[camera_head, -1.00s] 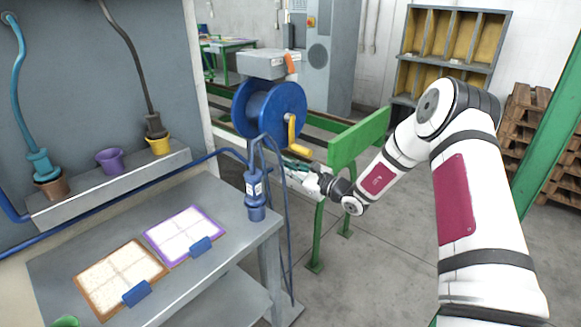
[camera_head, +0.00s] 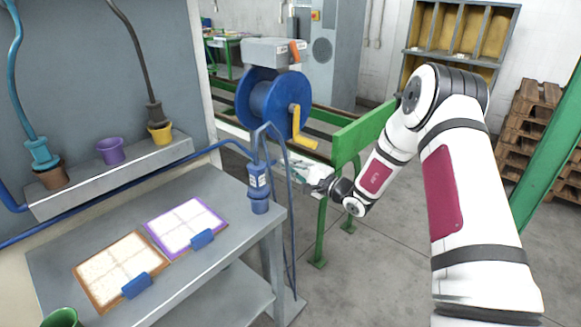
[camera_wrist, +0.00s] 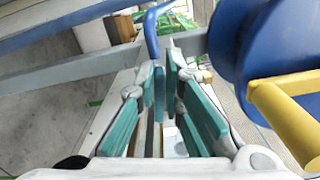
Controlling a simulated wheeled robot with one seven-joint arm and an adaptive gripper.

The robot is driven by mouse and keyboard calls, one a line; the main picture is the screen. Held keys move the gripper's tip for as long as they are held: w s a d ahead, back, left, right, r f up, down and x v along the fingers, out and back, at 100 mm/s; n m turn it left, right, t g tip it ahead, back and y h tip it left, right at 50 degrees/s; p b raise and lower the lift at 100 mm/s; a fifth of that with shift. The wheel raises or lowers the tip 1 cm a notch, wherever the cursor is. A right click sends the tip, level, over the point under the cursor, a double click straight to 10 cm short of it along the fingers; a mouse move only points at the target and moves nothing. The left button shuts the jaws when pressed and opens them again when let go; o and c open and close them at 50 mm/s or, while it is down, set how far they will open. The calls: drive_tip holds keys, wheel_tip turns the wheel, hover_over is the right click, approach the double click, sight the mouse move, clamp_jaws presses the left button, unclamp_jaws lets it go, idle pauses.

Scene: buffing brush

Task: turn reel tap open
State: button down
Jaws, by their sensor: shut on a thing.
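My gripper (camera_wrist: 160,72) has teal fingers, nearly together, shut on a thin blue curved hose-like piece (camera_wrist: 151,38) that rises between the fingertips in the wrist view. I cannot tell whether this piece is part of the reel tap. In the head view my gripper (camera_head: 291,160) is beside the blue hose line, below the blue reel (camera_head: 262,100), and its fingertips are hard to make out. The reel carries a yellow crank (camera_head: 297,124), also in the wrist view (camera_wrist: 285,110). An orange lever (camera_head: 295,51) is on the grey box (camera_head: 268,50) above the reel.
A grey bench (camera_head: 230,240) at left holds two framed panels (camera_head: 120,270) and a blue cylinder (camera_head: 259,186). A green frame (camera_head: 350,140) stands close to my wrist. Shelves (camera_head: 470,35) and pallets (camera_head: 530,120) are behind my arm. Floor is open in the middle.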

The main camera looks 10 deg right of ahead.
drive_tip(key=shift+a+f+n+b, duration=0.15)
drive_tip(key=shift+n+b, duration=0.25)
drive_tip(key=shift+n, duration=0.8)
drive_tip(key=c, duration=1.7)
unclamp_jaws()
drive_tip(key=shift+w+a, duration=0.1)
drive_tip(key=shift+f, duration=0.1)
drive_tip(key=v, duration=1.2)
